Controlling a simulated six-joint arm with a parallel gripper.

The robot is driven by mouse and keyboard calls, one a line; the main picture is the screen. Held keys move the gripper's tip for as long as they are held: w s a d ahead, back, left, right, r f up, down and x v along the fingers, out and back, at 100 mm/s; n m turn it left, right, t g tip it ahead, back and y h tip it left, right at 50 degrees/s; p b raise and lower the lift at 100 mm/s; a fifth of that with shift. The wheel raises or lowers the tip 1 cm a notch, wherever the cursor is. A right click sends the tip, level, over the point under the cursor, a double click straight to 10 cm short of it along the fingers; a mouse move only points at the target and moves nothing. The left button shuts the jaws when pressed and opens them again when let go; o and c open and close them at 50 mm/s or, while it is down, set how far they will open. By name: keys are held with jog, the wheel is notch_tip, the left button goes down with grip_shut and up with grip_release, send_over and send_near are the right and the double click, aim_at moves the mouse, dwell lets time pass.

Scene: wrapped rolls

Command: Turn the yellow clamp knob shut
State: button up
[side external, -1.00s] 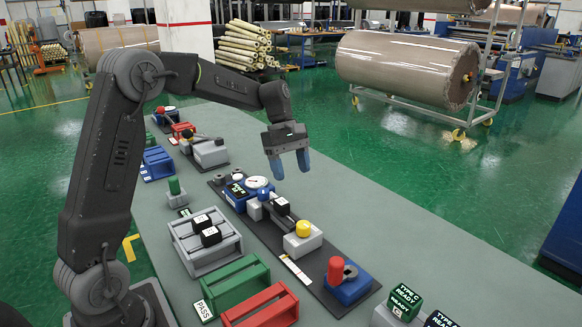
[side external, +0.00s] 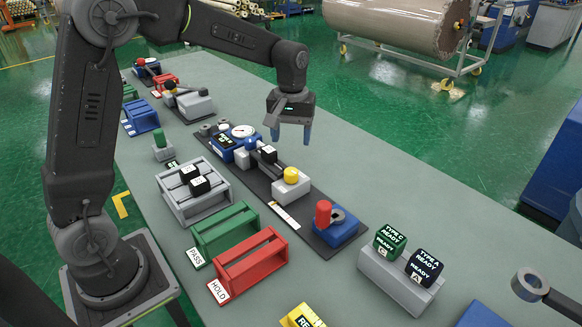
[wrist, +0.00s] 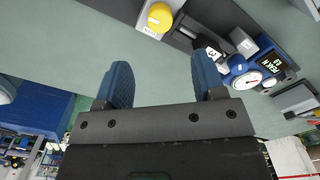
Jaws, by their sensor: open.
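The yellow clamp knob (side external: 291,175) sits on top of a light grey block (side external: 289,188) on the dark strip on the bench. A black cube (side external: 268,154) lies in the grey fixture just behind the knob's block. My gripper (side external: 290,136) hangs above the bench, higher than the knob and apart from it. Its two blue fingers (wrist: 160,80) are spread wide with nothing between them.
A blue gauge unit (side external: 232,141) stands behind the cube. A red cylinder on a blue base (side external: 338,229) stands in front of the knob. Grey (side external: 183,207), green (side external: 209,238) and red (side external: 250,277) racks stand to the left.

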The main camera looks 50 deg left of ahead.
aim_at(291, 171)
notch_tip(291, 171, down, 10)
jog(key=shift+r, duration=0.1)
dwell(0.4)
jog(key=c, duration=0.9)
jog(key=shift+m, duration=0.3)
jog(key=m, duration=0.3)
jog(key=shift+m, duration=1.7)
